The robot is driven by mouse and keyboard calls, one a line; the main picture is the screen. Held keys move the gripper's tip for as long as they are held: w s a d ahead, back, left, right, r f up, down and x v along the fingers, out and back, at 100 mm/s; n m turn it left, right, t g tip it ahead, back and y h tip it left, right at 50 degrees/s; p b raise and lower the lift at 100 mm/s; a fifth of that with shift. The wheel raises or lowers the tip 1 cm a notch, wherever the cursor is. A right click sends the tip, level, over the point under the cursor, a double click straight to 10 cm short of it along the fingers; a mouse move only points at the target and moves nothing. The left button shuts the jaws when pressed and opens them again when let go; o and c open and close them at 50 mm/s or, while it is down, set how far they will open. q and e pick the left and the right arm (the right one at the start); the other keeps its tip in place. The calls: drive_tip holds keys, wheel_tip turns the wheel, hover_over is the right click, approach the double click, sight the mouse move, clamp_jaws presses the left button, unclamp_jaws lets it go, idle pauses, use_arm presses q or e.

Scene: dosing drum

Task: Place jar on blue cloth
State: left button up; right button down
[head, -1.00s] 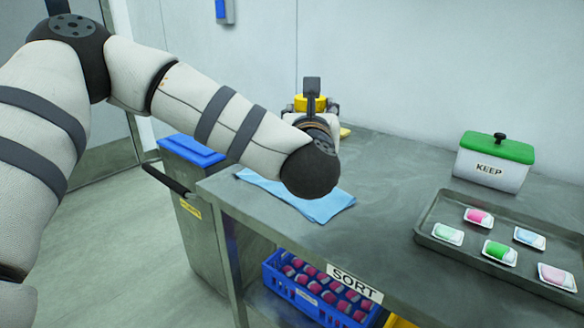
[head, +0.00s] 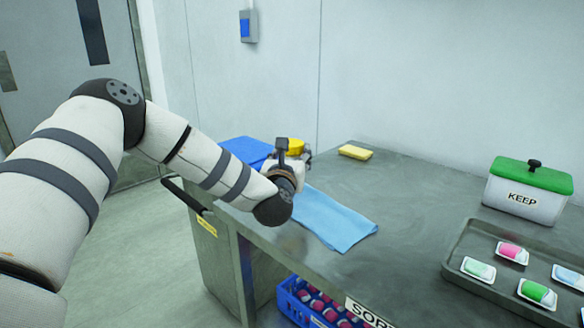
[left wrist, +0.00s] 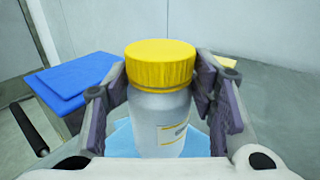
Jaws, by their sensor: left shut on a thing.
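A jar (left wrist: 158,110) with a yellow lid and a pale body with a label is held upright between the fingers of my left gripper (left wrist: 160,95) in the left wrist view. In the head view, its yellow lid (head: 296,146) shows just past my left gripper (head: 290,160), and the rest is hidden behind the wrist. The blue cloth (head: 335,219) lies on the metal table, to the right of and partly behind my left wrist. In the left wrist view, the blue cloth (left wrist: 122,142) shows below and behind the jar. My right gripper is not in view.
A yellow sponge-like block (head: 355,152) lies at the table's back. A blue-lidded bin (head: 245,150) stands beyond the table's left edge. The table between cloth and tray is clear.

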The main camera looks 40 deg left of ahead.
use_arm(q)
wheel_tip(320, 180, down, 3)
drive_tip(key=shift+f, duration=0.1)
drive_tip(key=shift+c, duration=0.5)
drive_tip(key=shift+d, duration=0.1)
drive_tip(key=shift+s+f+b, duration=0.1)
drive_tip(key=shift+f+b, duration=0.35)
drive_tip(key=shift+f, duration=0.2)
drive_tip(key=shift+c, duration=0.7)
drive_tip(key=o, duration=1.4)
drive_tip(key=shift+f, duration=0.1)
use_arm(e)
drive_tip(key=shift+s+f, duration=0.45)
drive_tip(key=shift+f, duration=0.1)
use_arm(q)
drive_tip(key=shift+r, duration=0.25)
